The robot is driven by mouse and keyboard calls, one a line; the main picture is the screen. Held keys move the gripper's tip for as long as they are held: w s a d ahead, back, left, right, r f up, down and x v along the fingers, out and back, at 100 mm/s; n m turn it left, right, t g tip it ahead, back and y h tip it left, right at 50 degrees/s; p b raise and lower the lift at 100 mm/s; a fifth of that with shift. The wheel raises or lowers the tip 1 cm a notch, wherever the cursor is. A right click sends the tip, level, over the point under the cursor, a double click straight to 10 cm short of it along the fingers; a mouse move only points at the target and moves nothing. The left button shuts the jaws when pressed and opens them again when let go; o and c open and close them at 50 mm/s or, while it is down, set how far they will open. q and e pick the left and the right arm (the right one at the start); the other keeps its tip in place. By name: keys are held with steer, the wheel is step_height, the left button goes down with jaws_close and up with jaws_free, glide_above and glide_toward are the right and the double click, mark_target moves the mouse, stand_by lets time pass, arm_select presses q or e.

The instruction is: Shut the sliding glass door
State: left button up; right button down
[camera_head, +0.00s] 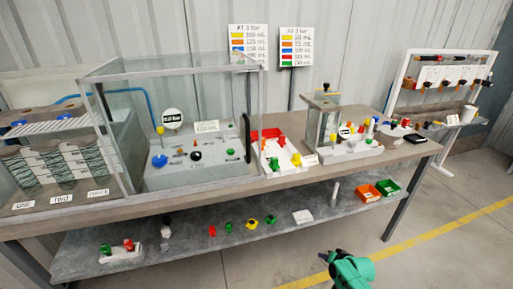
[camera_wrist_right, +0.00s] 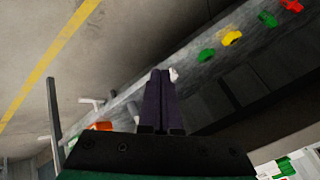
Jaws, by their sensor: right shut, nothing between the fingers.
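A large glass case (camera_head: 172,66) with a grey frame stands on the bench at the left centre in the head view. Its clear front pane has a black upright bar handle (camera_head: 247,138) near the right end. The pane is see-through, so I cannot tell how far the sliding door stands open. My right gripper (camera_head: 324,256) is low in front of the bench, well below and right of the handle, touching nothing. In the right wrist view its dark fingers (camera_wrist_right: 161,95) are together and empty. My left gripper is out of view.
The floor right of my arm is clear.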

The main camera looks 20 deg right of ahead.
steer(key=w+r+m+t+y+b, duration=0.1)
steer(key=w+r+m+t+b, duration=0.15)
steer(key=w+r, duration=0.6)
steer(key=w+r+m+t+y+b, duration=0.1)
steer(key=w+r+t, duration=0.3)
steer(key=r, duration=0.8)
arm_select(q)
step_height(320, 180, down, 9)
steer(key=b, duration=0.4)
arm_select(e)
steer(key=s+a+r+y, duration=0.1)
steer(key=a+r+y, duration=0.35)
steer(key=r, duration=0.85)
steer(key=a+r+y, duration=0.3)
steer(key=a+r, duration=0.2)
steer(key=r, duration=0.7)
arm_select(q)
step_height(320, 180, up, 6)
steer(key=p, duration=0.6)
arm_select(e)
steer(key=s+a+x, duration=0.1)
steer(key=a+x, duration=0.1)
steer(key=x, duration=1.1)
steer(key=shift+s+r+n+t, duration=0.25)
steer(key=shift+r+n+t, duration=0.1)
steer(key=shift+r+n, duration=0.1)
